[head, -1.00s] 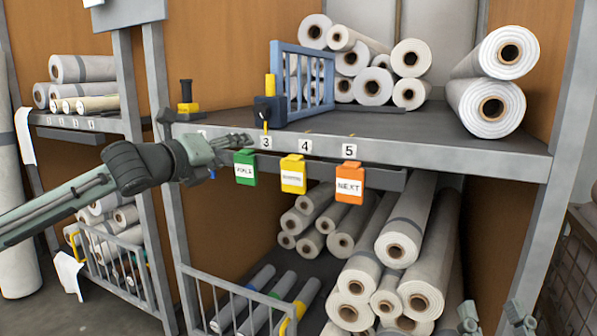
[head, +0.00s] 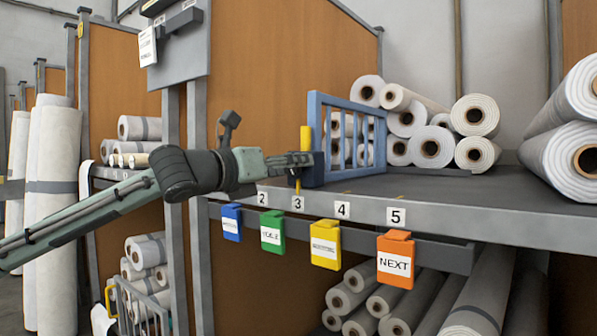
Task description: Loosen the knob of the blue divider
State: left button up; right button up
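The blue divider (head: 363,130) is a barred frame standing upright on the shelf, left of the pile of rolls. At its front edge sit a dark clamp block (head: 313,172) and an upright yellow bar (head: 305,138). My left gripper (head: 298,160) reaches in from the left at the block's height, its fingertips at or just in front of the block and bar. It hides the knob, and I cannot tell whether the fingers touch it or how far apart they are. My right gripper is out of view.
The grey shelf edge (head: 450,215) carries number plates 2 to 5. Blue (head: 231,222), green (head: 271,231), yellow (head: 325,244) and orange (head: 395,260) tags hang below. White rolls (head: 430,146) lie right of the divider. A metal post (head: 199,130) stands behind my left arm.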

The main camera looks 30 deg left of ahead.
pick_arm(q)
jog(key=c, duration=1.2)
